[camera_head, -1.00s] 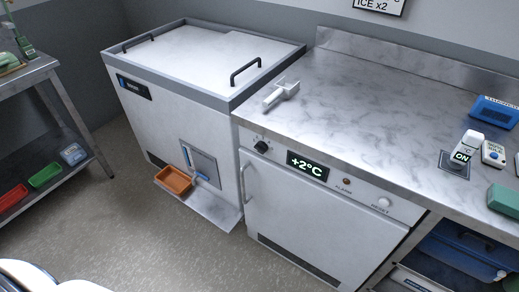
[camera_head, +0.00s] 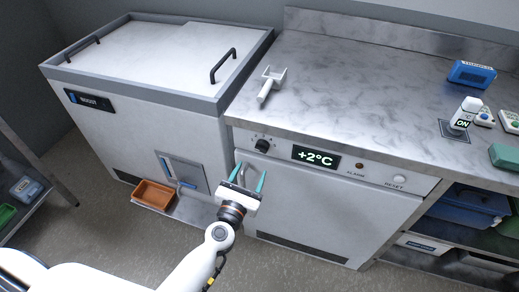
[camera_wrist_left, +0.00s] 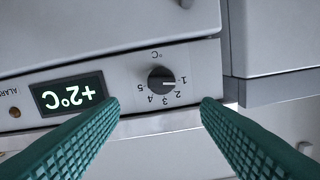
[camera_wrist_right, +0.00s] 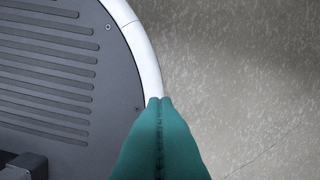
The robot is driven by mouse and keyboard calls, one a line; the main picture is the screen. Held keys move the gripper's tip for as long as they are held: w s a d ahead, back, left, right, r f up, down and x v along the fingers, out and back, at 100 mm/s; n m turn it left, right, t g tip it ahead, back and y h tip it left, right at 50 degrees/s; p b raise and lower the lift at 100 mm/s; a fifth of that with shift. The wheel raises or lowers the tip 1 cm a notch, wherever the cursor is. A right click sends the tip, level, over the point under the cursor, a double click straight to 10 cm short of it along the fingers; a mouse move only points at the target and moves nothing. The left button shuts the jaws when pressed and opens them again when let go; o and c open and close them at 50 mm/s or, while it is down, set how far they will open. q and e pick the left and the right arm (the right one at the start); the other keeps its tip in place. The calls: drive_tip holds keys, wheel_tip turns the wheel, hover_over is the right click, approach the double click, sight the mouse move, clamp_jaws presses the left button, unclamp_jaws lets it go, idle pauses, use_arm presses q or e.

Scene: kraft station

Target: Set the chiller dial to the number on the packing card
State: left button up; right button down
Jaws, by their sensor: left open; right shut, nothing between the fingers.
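The chiller dial (camera_head: 262,145) is a black knob on the chiller's front panel, left of a lit display (camera_head: 316,157) reading +2°C. In the left wrist view the dial (camera_wrist_left: 161,79) appears upside down, with numbers 1 to 5 around it; its white mark appears to point at 1. My left gripper (camera_head: 249,177) is open and empty, in front of and below the dial, its fingertips apart from it. In the left wrist view the dial shows between and beyond the fingers. My right gripper (camera_wrist_right: 160,101) is shut and empty above the floor. I cannot identify a packing card.
A chest unit (camera_head: 130,120) stands left of the chiller, with an orange-brown tray (camera_head: 154,194) low at its front. A white scoop-like tool (camera_head: 270,84) and a blue box (camera_head: 471,74) lie on the counter (camera_head: 350,90).

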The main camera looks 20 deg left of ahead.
sight(261, 150)
use_arm(q)
drive_tip(key=w, duration=0.8)
drive_tip(key=shift+w, duration=0.55)
drive_tip(key=c, duration=1)
drive_tip(key=shift+o, duration=0.2)
use_arm(e)
drive_tip(key=shift+a+r, duration=0.25)
